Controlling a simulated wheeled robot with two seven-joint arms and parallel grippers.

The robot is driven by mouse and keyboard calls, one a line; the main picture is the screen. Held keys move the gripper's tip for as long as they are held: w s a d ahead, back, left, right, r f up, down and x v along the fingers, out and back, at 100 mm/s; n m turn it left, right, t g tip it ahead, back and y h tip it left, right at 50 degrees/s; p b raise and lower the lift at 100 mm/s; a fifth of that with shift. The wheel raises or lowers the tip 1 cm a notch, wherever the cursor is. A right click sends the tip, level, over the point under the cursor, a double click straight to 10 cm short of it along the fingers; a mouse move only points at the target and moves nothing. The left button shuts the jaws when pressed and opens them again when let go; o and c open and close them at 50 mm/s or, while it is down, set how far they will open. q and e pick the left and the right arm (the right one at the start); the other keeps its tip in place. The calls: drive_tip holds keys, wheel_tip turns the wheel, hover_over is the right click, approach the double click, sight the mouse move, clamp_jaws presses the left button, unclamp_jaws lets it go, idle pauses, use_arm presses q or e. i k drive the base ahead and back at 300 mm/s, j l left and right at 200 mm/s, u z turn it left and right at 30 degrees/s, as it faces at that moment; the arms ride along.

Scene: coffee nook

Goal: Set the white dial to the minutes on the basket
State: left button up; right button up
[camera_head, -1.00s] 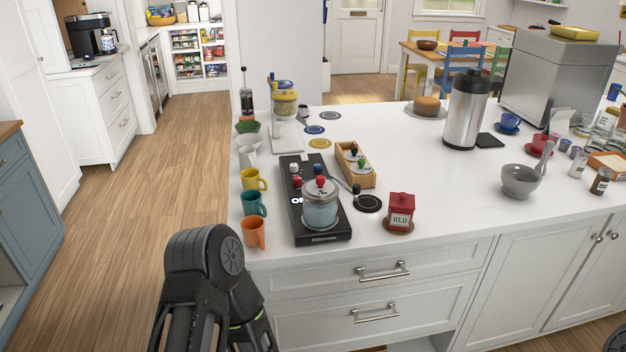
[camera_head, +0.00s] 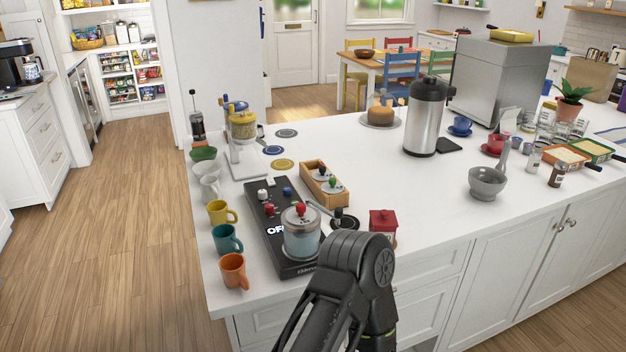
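The white dial (camera_head: 262,195) is a small round knob on the far left of a black appliance (camera_head: 266,218) on the island counter. A blue dial (camera_head: 287,192) sits beside it. The appliance's display (camera_head: 275,230) seems to read "OFF", partly covered. No basket with readable minutes shows; a wicker basket (camera_head: 88,43) sits on a far pantry shelf. Neither gripper is in view; only one of my arm's links shows at the bottom centre.
Yellow, teal and orange mugs line the counter's left edge near the orange mug (camera_head: 233,271). A wooden box (camera_head: 325,187) with knobbed lids and a red canister (camera_head: 383,226) stand right of the appliance. A steel urn (camera_head: 426,117) stands farther back. The counter between has free room.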

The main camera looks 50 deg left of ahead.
sight(262, 193)
drive_tip(key=k+j+z, duration=0.2)
drive_tip(key=j, duration=0.35)
drive_tip(key=k+j+z, duration=0.2)
drive_tip(key=j, duration=0.35)
drive_tip(key=k+j+z, duration=0.15)
drive_tip(key=j, duration=0.35)
drive_tip(key=k+j+z, duration=0.2)
drive_tip(key=k+j, duration=0.2)
drive_tip(key=k+j+z, duration=0.2)
drive_tip(key=j, duration=0.3)
drive_tip(key=k+j, duration=0.75)
drive_tip(key=j, duration=0.1)
